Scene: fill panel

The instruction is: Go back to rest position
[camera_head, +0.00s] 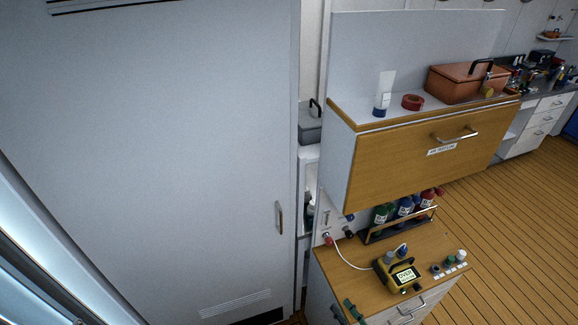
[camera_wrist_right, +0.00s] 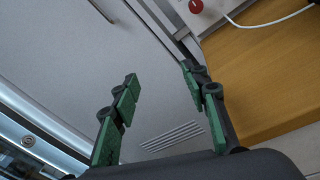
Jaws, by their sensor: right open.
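My right gripper (camera_head: 346,312) shows at the bottom edge of the head view, in front of the wooden-topped counter. In the right wrist view my right gripper (camera_wrist_right: 160,82) is open, its green-padded fingers apart with nothing between them. A yellow device (camera_head: 398,271) with a lit display stands on the counter (camera_head: 345,265). A white hose (camera_head: 348,262) runs from it to a red fitting (camera_head: 327,239) on the side panel. The red fitting also shows in the right wrist view (camera_wrist_right: 196,6), apart from the fingers. My left gripper is not in view.
A large grey door (camera_head: 150,150) with a handle fills the left. A wooden drop-front cabinet (camera_head: 425,160) overhangs the counter. Several bottles (camera_head: 405,207) stand in a rack, with small capped items (camera_head: 450,262) to the right. Open plank floor (camera_head: 530,230) lies at the right.

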